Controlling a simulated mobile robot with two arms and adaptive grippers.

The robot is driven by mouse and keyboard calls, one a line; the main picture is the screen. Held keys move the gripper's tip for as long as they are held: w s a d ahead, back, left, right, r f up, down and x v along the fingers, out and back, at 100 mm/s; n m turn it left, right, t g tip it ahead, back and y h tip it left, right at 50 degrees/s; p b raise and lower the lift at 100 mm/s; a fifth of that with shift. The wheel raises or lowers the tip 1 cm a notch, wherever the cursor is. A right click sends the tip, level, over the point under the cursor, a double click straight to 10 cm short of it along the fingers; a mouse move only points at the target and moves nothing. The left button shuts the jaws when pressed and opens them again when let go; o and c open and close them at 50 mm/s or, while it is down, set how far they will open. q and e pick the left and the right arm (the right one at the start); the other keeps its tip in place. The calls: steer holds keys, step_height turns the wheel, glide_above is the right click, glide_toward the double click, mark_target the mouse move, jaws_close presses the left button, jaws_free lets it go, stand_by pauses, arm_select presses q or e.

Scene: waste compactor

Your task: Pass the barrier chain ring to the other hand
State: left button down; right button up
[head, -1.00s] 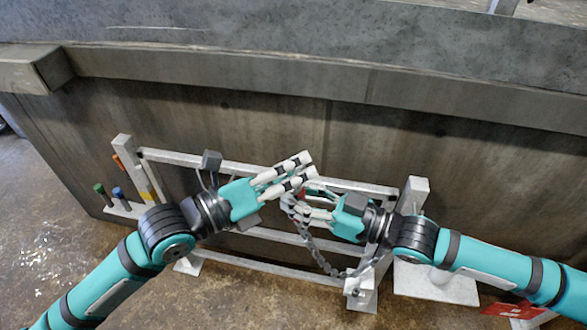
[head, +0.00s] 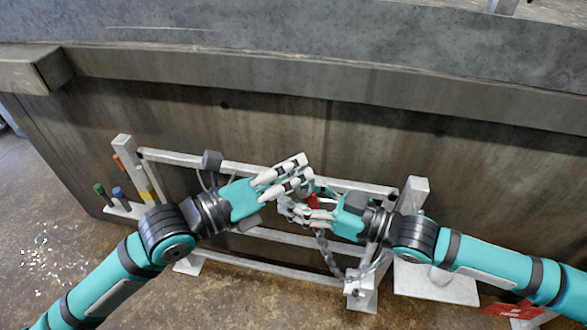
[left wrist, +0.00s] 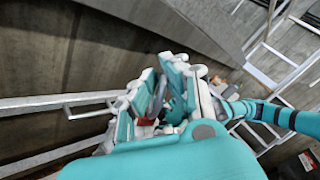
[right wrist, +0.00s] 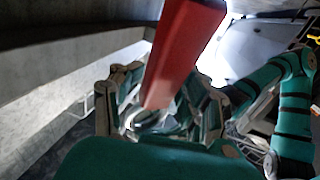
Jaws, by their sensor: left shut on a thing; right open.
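My left gripper (head: 300,175) is shut on the barrier chain ring, at the middle of the head view. The grey ring shows between the fingers in the left wrist view (left wrist: 158,95), with a small red part (left wrist: 146,149) near it. A red piece (head: 313,201) also shows between the two hands in the head view and looms large in the right wrist view (right wrist: 180,55). My right gripper (head: 300,212) is open, close below the left fingers. The grey chain (head: 325,250) hangs below the right hand. Fingers hide most of the ring; contact with the right fingers cannot be told.
A white metal rail frame (head: 290,268) stands behind and below both hands, its right post (head: 415,190) near my right wrist. Green- and blue-topped items (head: 110,192) stand at its left end. A concrete wall (head: 270,115) closes off the back.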

steer(key=v, duration=1.2)
steer(key=w+d+f+m+t+h, duration=0.25)
steer(key=w+f, duration=0.35)
steer(key=f, duration=0.3)
steer(key=w+d+f+m+t+h, duration=0.1)
steer(key=w+d+f+h, duration=0.15)
steer(key=w+f, duration=0.5)
steer(key=s+d+f+m+h, duration=0.2)
steer(key=s+d+f+h, duration=0.1)
steer(key=f, duration=0.8)
steer(key=s+d+f+m+h, duration=0.2)
steer(key=d+f+h, duration=0.2)
steer(key=f, duration=0.7)
steer(key=s+d+f+m+g+h, duration=0.1)
steer(key=s+d+f+g+h, duration=0.15)
steer(key=s+f, duration=0.75)
steer(key=s+a+f+m+g, duration=0.1)
steer(key=s+f+g, duration=0.3)
steer(key=s, duration=1.1)
steer(key=s+a+f+g+h, duration=0.1)
steer(key=s+f+g, duration=0.3)
steer(key=s+f, duration=0.7)
steer(key=s+a, duration=0.1)
steer(key=s, duration=0.3)
steer(key=shift+s+a+m, duration=0.25)
steer(key=shift+a+m, duration=0.1)
